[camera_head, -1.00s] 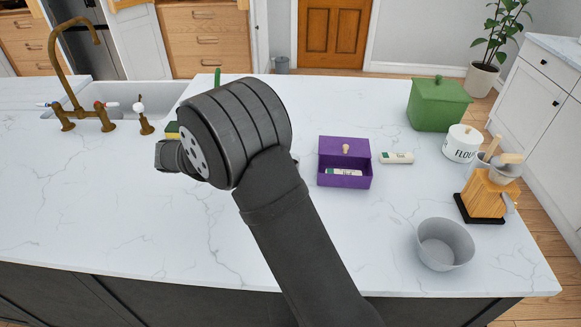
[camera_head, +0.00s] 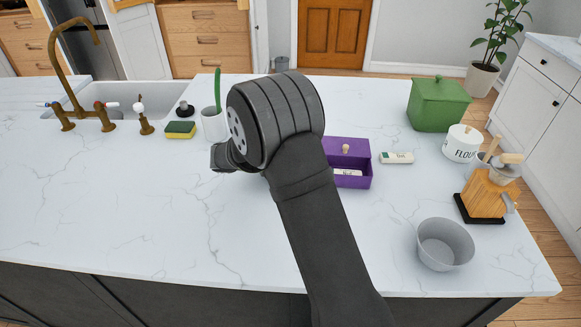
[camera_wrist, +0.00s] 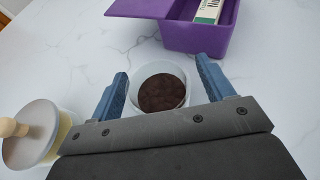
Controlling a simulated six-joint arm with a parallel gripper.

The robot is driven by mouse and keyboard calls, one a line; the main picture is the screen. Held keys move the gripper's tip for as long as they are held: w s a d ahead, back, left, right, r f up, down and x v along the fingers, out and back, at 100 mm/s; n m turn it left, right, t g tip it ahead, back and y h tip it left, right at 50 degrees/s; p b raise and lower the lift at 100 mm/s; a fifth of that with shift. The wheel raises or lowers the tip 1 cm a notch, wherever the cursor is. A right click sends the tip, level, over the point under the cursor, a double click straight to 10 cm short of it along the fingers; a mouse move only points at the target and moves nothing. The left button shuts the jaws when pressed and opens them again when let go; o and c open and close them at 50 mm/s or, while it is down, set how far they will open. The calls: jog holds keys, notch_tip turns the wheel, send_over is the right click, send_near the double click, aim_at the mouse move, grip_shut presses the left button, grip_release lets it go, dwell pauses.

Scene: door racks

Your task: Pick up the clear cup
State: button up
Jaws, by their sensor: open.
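The clear cup (camera_wrist: 160,67) is a small, pale, see-through round cup with dark brown grounds in it. It stands on the marble counter in the wrist view, seen from above. My gripper (camera_wrist: 162,72) is open, with one blue finger on each side of the cup. The near side of the cup is hidden behind the gripper's body, and I cannot tell if the fingers touch it. In the head view my arm hides both the cup and the fingers.
A jar (camera_wrist: 34,130) with a round knobbed lid stands close left of my gripper. A purple box (camera_wrist: 195,38) lies just beyond the cup; it also shows in the head view (camera_head: 358,157). The front left counter is clear.

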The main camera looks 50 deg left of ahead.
jog(key=c, duration=1.1)
jog(key=shift+r, duration=0.1)
